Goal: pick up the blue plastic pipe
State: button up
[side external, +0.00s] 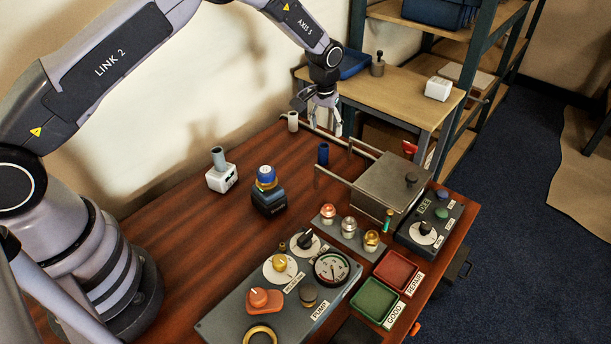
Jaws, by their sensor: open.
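The blue plastic pipe (323,153) is a short dark blue cylinder standing upright on the wooden table near its back edge. My gripper (325,126) is open and empty, with its fingers pointing down. In the picture it is just above the pipe, with a gap between the fingertips and the pipe top. From this one view I cannot tell how far apart they are in depth.
A whitish pipe (293,121) stands left of the blue pipe. A metal box (390,185) with rods is close on the right. A white block (222,178), a dark block (268,202), and a pump panel (325,300) stand nearer. Bare table lies around the pipe's left.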

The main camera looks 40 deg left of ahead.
aim_at(324, 148)
jog(key=f, duration=0.8)
jog(key=shift+w+a+f, duration=0.1)
jog(key=shift+w+a, duration=0.25)
jog(key=shift+a, duration=0.05)
jog(key=c, duration=1)
